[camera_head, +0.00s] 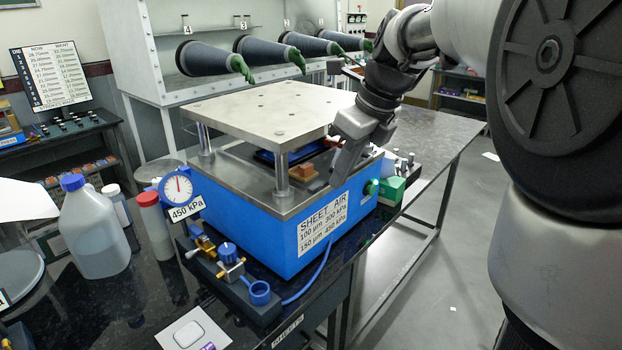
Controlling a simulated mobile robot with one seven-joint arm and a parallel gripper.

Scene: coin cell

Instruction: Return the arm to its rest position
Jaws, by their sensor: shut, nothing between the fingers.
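My arm reaches in from the right side of the head camera view, and its wrist bends downward near the blue press. My gripper (343,172) points down beside the right front of the press, in front of the gap under its top plate. Its fingers are shut and hold nothing. The blue press (237,226) has a metal top plate (270,112) on posts and a label about sheet and air pressure. I cannot tell whether the gripper touches the press.
A pressure gauge (177,188) reading 450 kPa, a blue-capped bottle (92,232) and a red-capped bottle (154,225) stand left of the press. A glovebox with several gloves stands behind.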

